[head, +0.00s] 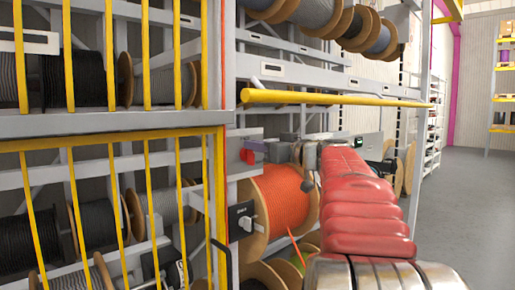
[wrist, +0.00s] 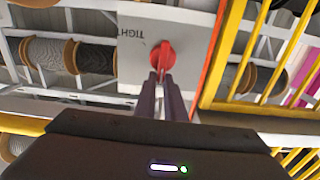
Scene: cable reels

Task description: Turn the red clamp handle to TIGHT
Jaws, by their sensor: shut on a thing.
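The red clamp handle (wrist: 162,56) is in the upper middle of the wrist view, on a pale grey plate (wrist: 190,40). The handle's grip runs roughly up and down the picture. My gripper (wrist: 162,76) is shut on the grip, its two dark fingers on either side. In the head view the red handle (head: 247,156) shows small at the left end of my arm; the fingers are hard to make out there.
An orange cable reel (head: 284,200) stands below the handle. A yellow horizontal bar (head: 330,98) crosses above my arm. Yellow barred gates (head: 108,75) with more reels behind them fill the left. Open grey floor (head: 475,200) lies at the right.

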